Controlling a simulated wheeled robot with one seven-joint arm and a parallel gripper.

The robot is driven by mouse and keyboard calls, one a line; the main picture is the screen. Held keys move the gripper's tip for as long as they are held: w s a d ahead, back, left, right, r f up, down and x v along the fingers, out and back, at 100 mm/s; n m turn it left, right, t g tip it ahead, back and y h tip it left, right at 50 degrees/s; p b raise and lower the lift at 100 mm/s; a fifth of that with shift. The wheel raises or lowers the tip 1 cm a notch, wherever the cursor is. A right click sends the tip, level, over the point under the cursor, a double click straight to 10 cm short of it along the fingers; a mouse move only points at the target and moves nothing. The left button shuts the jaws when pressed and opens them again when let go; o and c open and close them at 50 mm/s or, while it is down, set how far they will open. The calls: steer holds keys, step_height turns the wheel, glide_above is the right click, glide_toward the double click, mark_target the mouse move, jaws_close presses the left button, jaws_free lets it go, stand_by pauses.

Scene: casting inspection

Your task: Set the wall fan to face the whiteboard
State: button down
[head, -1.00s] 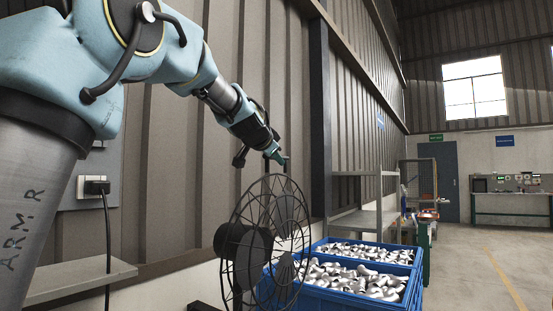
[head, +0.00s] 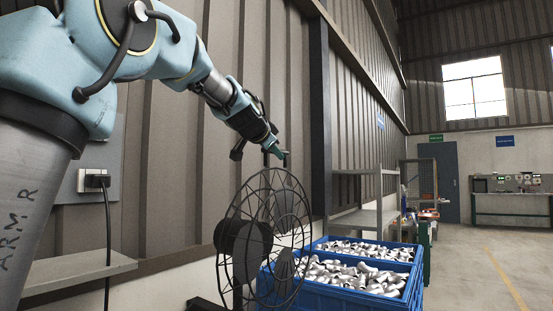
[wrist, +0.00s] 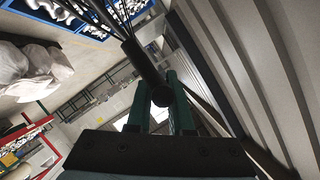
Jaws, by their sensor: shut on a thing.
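The wall fan (head: 243,243) is a round black wire cage with a dark motor hub, standing out from the wall in the head view. Its cage is seen at an angle, facing partly to the right. My gripper (head: 281,155) is at the top of the cage. In the wrist view, my gripper (wrist: 160,98) has its green fingers on either side of a dark rod-like fan handle (wrist: 150,75), shut on it. Cage wires run up from the handle there. I cannot make out the whiteboard in either view.
Blue crates (head: 340,296) of metal castings stand beside and behind the fan. A ribbed wall (head: 175,150) runs close along the left, with a grey shelf (head: 80,273) on it. A metal rack (head: 365,222) stands farther back. Open floor (head: 480,275) lies at the right.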

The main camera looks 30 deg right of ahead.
mark_target(262, 149)
steer(key=b, duration=0.2)
steer(key=a+f+m+g+b, duration=0.1)
steer(key=b, duration=0.1)
steer(key=shift+s+a+h+b, duration=0.15)
steer(key=shift+s+h+b, duration=0.05)
steer(key=shift+h+b, duration=0.2)
steer(key=a+b, duration=0.1)
steer(key=b, duration=0.1)
steer(key=m+g+h+b, duration=0.1)
steer(key=b, duration=0.1)
steer(key=shift+s+a+r+b, duration=0.15)
steer(key=shift+s+a+b, duration=0.15)
steer(key=shift+a, duration=0.1)
steer(key=a+m+g+b, duration=0.1)
steer(key=a+m+g+h+b, duration=0.1)
steer(key=shift+s+a+r+g+b, duration=0.15)
steer(key=shift+g+b, duration=0.15)
steer(key=shift+s+a+r+m+g+h+b, duration=0.15)
steer(key=shift+a+m+g+h+b, duration=0.2)
steer(key=shift+a+m+g, duration=1.15)
steer(key=shift+a, duration=0.15)
steer(key=c, duration=0.8)
jaws_free()
steer(key=v, duration=1.1)
steer(key=shift+b, duration=0.4)
